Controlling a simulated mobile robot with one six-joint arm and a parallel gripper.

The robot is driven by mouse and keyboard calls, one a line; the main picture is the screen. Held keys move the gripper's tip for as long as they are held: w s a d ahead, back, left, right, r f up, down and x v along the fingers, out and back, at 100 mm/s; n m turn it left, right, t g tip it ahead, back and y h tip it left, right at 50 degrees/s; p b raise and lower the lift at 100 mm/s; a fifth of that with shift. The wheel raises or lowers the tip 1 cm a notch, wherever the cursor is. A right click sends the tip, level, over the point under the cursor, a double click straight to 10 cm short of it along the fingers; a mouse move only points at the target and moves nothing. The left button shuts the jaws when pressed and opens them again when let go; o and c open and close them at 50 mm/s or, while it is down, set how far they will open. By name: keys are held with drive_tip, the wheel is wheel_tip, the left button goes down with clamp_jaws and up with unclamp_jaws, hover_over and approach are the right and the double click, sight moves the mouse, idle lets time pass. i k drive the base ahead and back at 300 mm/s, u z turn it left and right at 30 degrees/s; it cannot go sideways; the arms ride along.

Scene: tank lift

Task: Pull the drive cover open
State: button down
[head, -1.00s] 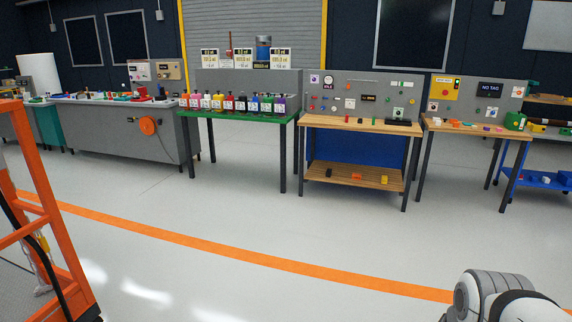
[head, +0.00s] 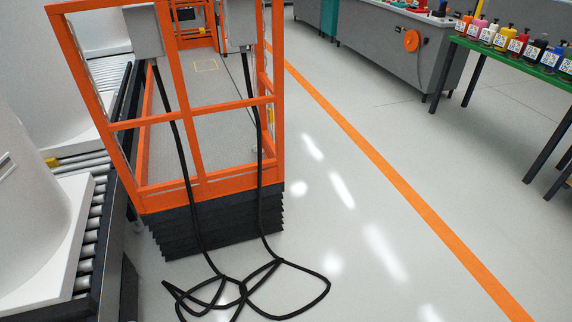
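I cannot make out a drive cover for certain in the head view. An orange lift platform (head: 215,190) with a railed frame stands left of centre on a black bellows base (head: 215,228). Two grey boxes hang on its upper rails, one on the left (head: 143,30) and a smaller one on the right (head: 239,27). A black cable runs down from each to the floor. My gripper is not in view.
A roller conveyor (head: 90,235) carrying a white tank (head: 40,190) lies along the left. Black cables (head: 250,285) lie looped on the floor in front of the lift. Clear floor with an orange line (head: 400,185) is on the right. A green-topped table (head: 510,55) with several bottles stands at upper right.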

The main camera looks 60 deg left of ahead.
sight(128, 311)
drive_tip(key=u, duration=0.6)
drive_tip(key=k, duration=0.1)
drive_tip(key=u, duration=3.05)
drive_tip(key=i, duration=1.5)
drive_tip(key=z, duration=0.2)
